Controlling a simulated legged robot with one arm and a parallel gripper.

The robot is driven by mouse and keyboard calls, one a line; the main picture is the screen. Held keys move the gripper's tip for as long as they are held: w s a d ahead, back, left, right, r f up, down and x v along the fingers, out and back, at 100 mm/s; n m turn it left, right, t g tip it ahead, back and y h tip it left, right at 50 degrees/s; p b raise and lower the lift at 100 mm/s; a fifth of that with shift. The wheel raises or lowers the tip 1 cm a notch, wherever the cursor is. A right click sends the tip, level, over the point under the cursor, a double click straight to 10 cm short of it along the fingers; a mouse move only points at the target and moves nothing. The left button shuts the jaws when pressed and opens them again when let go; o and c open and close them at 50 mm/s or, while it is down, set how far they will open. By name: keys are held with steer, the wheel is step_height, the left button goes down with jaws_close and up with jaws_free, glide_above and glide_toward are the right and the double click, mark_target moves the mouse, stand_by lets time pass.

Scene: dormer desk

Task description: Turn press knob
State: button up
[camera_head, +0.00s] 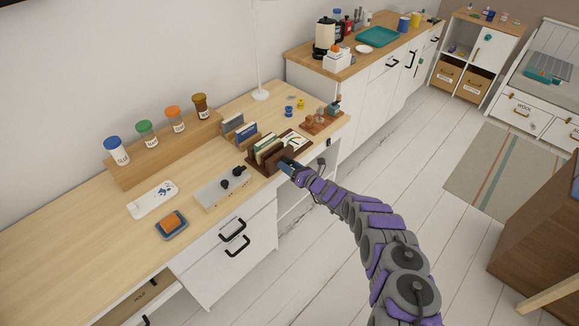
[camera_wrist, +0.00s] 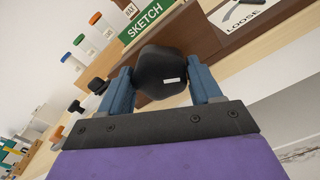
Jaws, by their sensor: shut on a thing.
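A dark faceted knob (camera_wrist: 162,66) with a small white mark sits between the two blue fingers of my gripper (camera_wrist: 162,82) in the wrist view. The fingers are closed against its sides. In the head view my gripper (camera_head: 287,166) is at the front right of a brown wooden holder (camera_head: 254,165) on the desk, and it hides the knob there. What the knob is mounted on is mostly hidden. A green label reading SKETCH (camera_wrist: 146,24) shows just behind the knob in the wrist view.
A pale block (camera_head: 210,197) with dark knobs stands left of the holder. An orange block in a blue dish (camera_head: 172,231) lies near the front edge. A raised shelf (camera_head: 160,163) holds several jars. A small brown stand (camera_head: 318,124) is behind my gripper. The left desktop is clear.

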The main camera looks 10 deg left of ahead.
steer(key=shift+d+n+p, duration=0.1)
steer(key=shift+n+p, duration=0.2)
steer(key=shift+n, duration=0.1)
